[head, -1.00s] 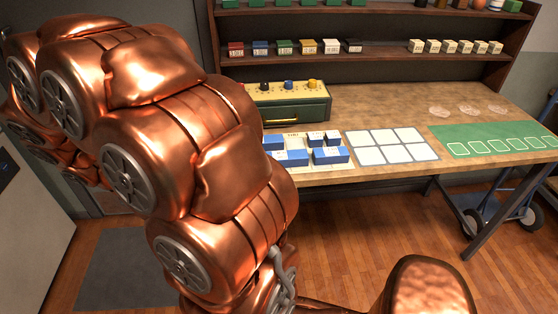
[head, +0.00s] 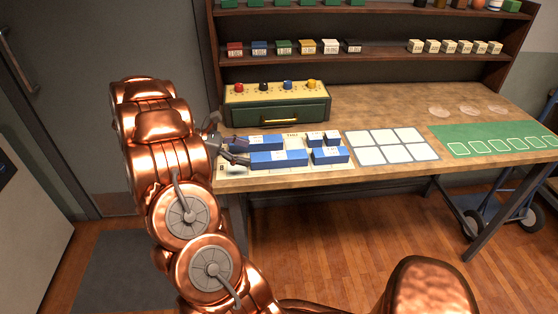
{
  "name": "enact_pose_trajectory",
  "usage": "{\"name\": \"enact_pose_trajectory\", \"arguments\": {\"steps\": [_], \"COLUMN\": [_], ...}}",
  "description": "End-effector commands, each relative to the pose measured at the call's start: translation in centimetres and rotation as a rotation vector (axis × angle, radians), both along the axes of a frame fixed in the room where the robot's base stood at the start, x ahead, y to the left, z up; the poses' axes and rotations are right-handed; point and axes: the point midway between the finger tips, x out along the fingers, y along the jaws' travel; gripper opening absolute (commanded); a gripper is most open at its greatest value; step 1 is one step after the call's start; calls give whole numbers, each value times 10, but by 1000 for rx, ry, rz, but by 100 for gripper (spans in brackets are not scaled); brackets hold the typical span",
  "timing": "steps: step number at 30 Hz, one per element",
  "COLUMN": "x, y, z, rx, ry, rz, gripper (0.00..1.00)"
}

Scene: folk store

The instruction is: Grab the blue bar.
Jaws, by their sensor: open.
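Several blue bars of different lengths lie on a pale printed sheet (head: 298,167) at the left end of the workbench. A long bar (head: 279,159) is at the front, and another long bar (head: 262,142) lies behind it. A shorter bar (head: 330,155) and two small ones (head: 315,138) (head: 333,138) are to their right. My gripper (head: 244,151) is open at the left ends of the two long bars, its fingers pointing right. One finger appears near the back bar and one near the front bar. Contact cannot be told from this view.
A green box (head: 275,110) with coloured knobs stands close behind the bars. A white-square grid (head: 385,146) and a green mat (head: 495,140) lie to the right. Shelves (head: 380,60) with small labelled blocks rise behind. The bench (head: 400,100) is bare toward the back.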

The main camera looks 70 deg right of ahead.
Motion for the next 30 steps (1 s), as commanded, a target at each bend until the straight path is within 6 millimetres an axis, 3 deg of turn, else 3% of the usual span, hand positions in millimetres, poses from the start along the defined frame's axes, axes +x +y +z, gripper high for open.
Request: {"name": "enact_pose_trajectory", "arguments": {"steps": [16, 24, 30], "x": [-35, -64, -71], "y": [-25, -37, -41], "z": [-16, -34, -38], "rx": [-2, -1, -2], "ry": [34, 36, 35], "rz": [-6, -8, -6], "gripper": [78, 78, 78]}}
